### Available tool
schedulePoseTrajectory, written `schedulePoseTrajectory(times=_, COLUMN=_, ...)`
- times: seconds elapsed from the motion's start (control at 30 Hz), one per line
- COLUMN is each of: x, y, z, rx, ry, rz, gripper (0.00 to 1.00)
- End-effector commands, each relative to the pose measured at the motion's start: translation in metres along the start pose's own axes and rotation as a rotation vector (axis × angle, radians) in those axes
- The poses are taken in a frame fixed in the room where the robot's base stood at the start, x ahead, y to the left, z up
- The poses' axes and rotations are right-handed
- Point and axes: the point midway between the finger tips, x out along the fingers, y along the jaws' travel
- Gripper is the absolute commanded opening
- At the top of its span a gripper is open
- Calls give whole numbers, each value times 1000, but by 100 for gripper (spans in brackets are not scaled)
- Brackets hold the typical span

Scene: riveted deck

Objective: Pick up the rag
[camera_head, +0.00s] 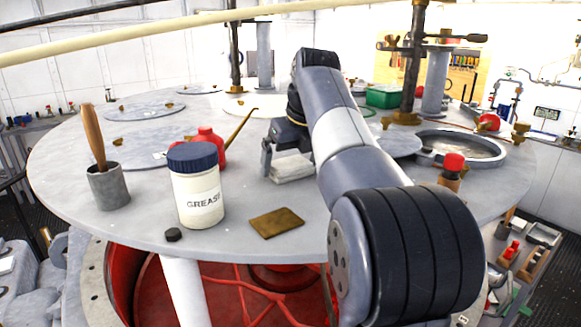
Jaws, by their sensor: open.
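The rag (293,170) looks like a folded, pale grey-white cloth lying flat on the round grey deck table (130,225), near its middle. My gripper (288,160) is open and low over the rag, pointing down. One finger shows at the rag's left side; the other is mostly hidden by my arm. The rag lies between or just in front of the fingers; I cannot tell whether they touch it. My arm hides the area to the rag's right.
A grease jar (197,190), red oil can (207,145) and grey cup with a wooden-handled tool (108,186) stand left. A brown pad (276,223) lies in front. A red-capped bottle (451,172) and round basin (460,147) are right. A green box (383,96) is behind.

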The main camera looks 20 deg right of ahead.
Motion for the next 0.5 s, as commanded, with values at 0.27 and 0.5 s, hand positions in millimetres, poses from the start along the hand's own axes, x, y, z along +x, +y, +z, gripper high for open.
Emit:
schedulePoseTrajectory(times=0.27, x=1, y=0, z=0, rx=-1, ry=0, rz=0, gripper=95)
schedulePoseTrajectory(times=0.5, x=1, y=0, z=0, rx=0, ry=0, rz=0, gripper=75)
